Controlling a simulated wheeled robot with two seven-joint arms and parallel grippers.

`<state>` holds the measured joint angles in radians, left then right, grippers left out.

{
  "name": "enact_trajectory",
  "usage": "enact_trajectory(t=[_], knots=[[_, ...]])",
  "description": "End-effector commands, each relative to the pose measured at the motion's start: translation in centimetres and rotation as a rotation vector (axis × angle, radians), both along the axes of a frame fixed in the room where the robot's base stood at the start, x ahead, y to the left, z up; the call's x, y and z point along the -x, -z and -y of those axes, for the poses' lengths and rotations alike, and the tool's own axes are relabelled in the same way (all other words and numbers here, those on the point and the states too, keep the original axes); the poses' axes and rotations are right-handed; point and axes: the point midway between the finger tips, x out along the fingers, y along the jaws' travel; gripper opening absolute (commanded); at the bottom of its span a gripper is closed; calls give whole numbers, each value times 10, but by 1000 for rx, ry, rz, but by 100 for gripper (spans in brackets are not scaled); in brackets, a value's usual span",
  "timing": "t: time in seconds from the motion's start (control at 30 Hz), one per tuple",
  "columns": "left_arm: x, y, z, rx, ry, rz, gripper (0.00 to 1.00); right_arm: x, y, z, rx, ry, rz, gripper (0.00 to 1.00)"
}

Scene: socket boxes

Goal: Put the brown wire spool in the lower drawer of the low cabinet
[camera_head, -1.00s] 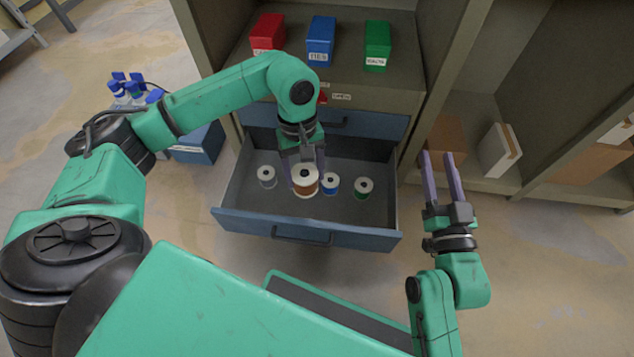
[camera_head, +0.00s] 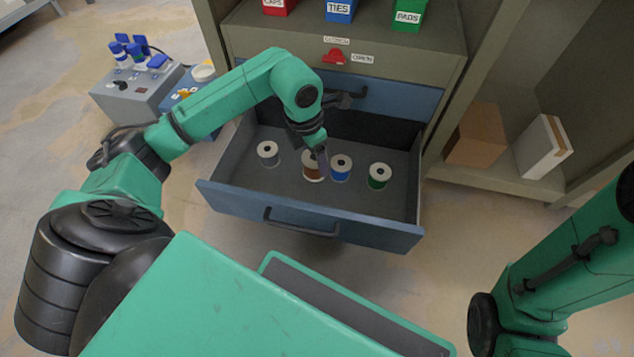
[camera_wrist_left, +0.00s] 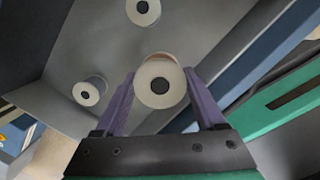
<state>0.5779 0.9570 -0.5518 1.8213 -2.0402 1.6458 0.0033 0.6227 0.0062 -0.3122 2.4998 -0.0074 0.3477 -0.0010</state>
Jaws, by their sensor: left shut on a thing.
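The brown wire spool (camera_head: 312,168), with a pale top flange, is upright inside the open lower drawer (camera_head: 275,210) of the low cabinet (camera_head: 405,55). My left gripper (camera_head: 317,158) reaches down into the drawer and is shut on the spool. In the left wrist view the spool (camera_wrist_left: 158,82) sits between the two purple fingers. It looks at or close to the drawer floor; I cannot tell whether it touches. My right gripper is out of view; only part of that arm shows at the right.
The upper drawer (camera_head: 390,95) is closed. A brown box (camera_head: 477,135) and a white box (camera_head: 543,147) stand on the right shelf.

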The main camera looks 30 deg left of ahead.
Motion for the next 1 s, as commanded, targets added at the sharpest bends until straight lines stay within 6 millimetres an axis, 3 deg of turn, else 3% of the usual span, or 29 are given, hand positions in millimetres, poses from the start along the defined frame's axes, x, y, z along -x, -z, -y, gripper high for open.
enact_trajectory(t=[0.03, 0.1, 0.5, 0.83, 0.87, 0.9, 0.93, 1.0], knots=[[0, 28, 0, 2, 0, -2, 2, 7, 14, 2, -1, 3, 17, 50], [0, 50, 0, 0, 1, -1, 2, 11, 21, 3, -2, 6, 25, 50], [0, 118, 0, 1, 2, 1, 2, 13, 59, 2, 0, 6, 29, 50], [0, 118, 0, 0, 2, 1, 2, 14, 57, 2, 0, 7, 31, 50], [0, 119, 0, 0, 2, 0, 76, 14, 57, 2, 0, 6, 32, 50], [0, 118, 0, 0, 2, 1, 91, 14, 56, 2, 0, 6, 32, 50], [0, 118, 0, 0, 2, 1, 100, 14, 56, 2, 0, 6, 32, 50], [0, 118, 0, 0, 2, 1, 100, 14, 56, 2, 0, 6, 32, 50]])
